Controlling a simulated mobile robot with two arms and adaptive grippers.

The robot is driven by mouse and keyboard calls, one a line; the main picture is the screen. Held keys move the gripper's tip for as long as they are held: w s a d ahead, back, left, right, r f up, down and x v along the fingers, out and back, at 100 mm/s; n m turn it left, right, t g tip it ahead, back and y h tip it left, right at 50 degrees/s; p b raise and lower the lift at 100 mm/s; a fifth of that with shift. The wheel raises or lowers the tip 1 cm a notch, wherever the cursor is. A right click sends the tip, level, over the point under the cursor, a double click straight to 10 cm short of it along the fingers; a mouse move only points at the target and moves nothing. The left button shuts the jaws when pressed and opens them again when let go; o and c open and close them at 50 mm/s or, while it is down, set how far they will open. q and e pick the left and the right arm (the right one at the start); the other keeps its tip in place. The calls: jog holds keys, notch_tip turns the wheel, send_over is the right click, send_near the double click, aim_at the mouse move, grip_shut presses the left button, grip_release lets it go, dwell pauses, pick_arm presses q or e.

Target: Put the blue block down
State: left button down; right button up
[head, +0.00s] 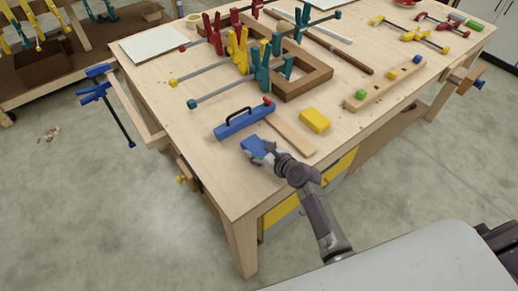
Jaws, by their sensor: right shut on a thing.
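The blue block (252,142) is at the near part of the wooden workbench (220,180). My right gripper (263,154) is shut on it, reaching in from the lower right. The gripper's fingers hide part of the block's near side. I cannot tell whether the block touches the bench top or is held just above it. My left gripper is not in view.
A blue plane-like tool (245,121) with a black handle lies just behind the block. A wooden strip (291,134) and a yellow block (315,120) lie to the right. Clamps and a wooden frame (303,84) fill the back. Bare bench top lies left and in front.

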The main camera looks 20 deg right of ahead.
jog(key=o, duration=1.3)
jog(key=shift+c, duration=0.2)
jog(key=shift+s+d+r, duration=0.1)
jog(key=shift+s+r, duration=0.05)
jog(key=v, duration=1.1)
jog(key=shift+s+d+r, duration=0.1)
jog(key=shift+s+r, duration=0.15)
jog(key=shift+s, duration=0.05)
